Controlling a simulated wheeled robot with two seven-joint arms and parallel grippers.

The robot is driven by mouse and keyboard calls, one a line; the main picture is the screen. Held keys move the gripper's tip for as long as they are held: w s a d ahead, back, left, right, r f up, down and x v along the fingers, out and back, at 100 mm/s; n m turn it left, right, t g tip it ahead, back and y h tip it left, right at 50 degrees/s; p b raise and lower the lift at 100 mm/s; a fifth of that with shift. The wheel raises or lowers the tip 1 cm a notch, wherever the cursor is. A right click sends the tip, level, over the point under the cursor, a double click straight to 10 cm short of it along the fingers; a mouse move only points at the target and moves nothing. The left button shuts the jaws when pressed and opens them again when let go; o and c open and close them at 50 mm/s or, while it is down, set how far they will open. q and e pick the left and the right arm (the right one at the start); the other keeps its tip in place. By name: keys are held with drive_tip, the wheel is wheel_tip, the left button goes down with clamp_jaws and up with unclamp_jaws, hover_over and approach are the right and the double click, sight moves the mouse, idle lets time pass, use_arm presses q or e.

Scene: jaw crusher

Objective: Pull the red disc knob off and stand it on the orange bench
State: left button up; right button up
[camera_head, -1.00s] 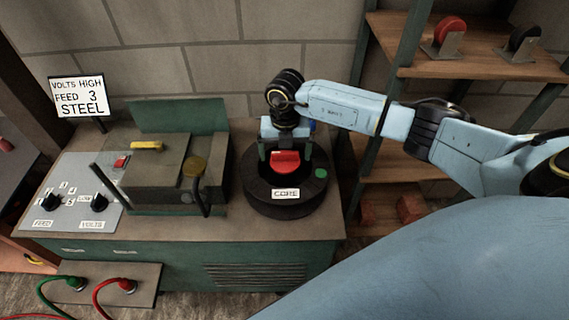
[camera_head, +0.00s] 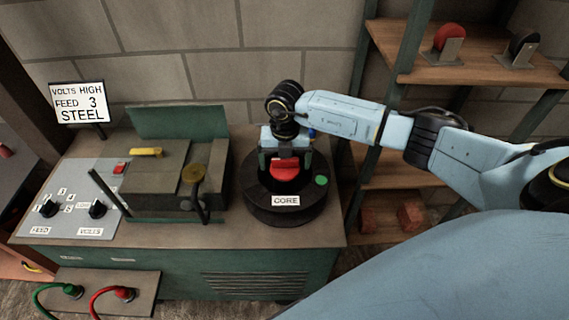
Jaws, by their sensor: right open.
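A red piece (camera_head: 284,170) sits in the middle of the round black unit labelled CORE (camera_head: 287,213). It looks like the red disc knob, but its upper part is partly hidden by my gripper. My right gripper (camera_head: 286,160) is open above it, pointing down, with one dark green finger on each side. I cannot tell whether the fingers touch it. Another red disc (camera_head: 450,37) stands in a metal holder on the upper wooden shelf. An orange front (camera_head: 14,262) at the lower left edge may be the orange bench; it is mostly cut off. My left gripper is not in view.
Left of the core stand a green machine (camera_head: 170,170) with upright levers and a grey panel (camera_head: 75,190) with two black knobs. A sign (camera_head: 80,102) stands behind the panel. Green and red cables (camera_head: 105,292) plug in below. The shelf rack stands right, behind my right arm.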

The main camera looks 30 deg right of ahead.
idle(0.5)
drive_tip(key=c, duration=1.3)
drive_tip(key=shift+r+p, duration=2.55)
drive_tip(key=shift+r, duration=0.5)
drive_tip(key=shift+f, duration=0.1)
